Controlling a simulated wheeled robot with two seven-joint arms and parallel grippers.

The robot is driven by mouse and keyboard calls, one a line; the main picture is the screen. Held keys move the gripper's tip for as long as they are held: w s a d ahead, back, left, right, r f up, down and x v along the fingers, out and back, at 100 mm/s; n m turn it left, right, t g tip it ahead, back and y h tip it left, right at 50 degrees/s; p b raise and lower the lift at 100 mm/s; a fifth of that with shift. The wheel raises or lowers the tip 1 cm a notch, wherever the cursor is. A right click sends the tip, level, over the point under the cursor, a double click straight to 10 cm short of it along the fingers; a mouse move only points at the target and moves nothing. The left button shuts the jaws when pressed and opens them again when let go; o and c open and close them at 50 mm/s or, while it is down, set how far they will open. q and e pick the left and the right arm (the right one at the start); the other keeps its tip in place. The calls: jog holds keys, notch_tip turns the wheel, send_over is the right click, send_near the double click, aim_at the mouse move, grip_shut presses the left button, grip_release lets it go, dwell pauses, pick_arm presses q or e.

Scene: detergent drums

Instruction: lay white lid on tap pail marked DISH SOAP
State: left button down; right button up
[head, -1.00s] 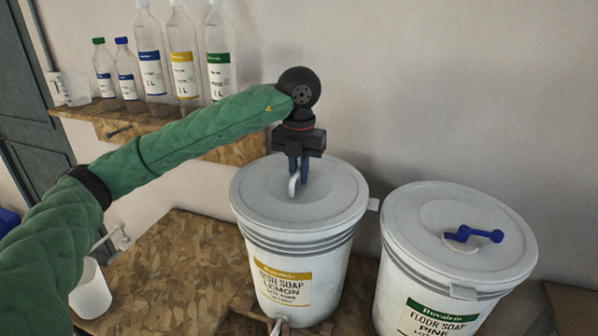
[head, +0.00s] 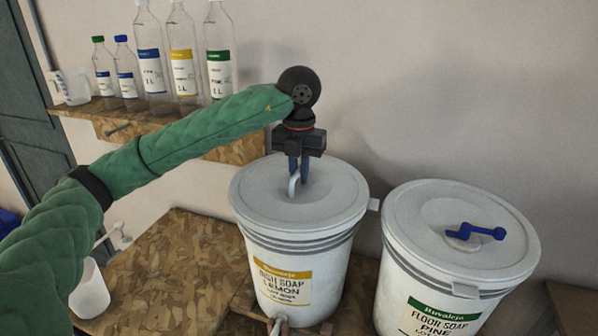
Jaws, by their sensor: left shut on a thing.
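The white lid (head: 335,187) lies over the top of the dish soap pail (head: 330,255), level as far as I can see. The pail is white with a yellow-banded label reading DISH SOAP LEMON, and its tap (head: 279,325) shows at the bottom edge of the picture. My left gripper (head: 298,182) points straight down over the lid's middle, shut on the lid's pale upright handle. Whether the lid's rim sits fully down all round is hard to tell. My right gripper is not in view.
A second white pail labelled FLOOR SOAP PINE (head: 440,275) stands close on the right, its lid bearing a blue handle (head: 474,232). Several bottles (head: 182,62) line a wall shelf (head: 150,119) behind my left arm. A white cup (head: 89,290) is at lower left.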

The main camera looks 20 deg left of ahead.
pick_arm(q)
jog(key=shift+f+b, duration=0.15)
jog(key=shift+b, duration=0.25)
dwell(0.4)
jog(key=c, duration=0.9)
grip_release()
jog(key=shift+r+p, duration=0.6)
jog(key=shift+r, duration=1.75)
jog(key=shift+r+p, duration=0.45)
jog(key=shift+r, duration=0.75)
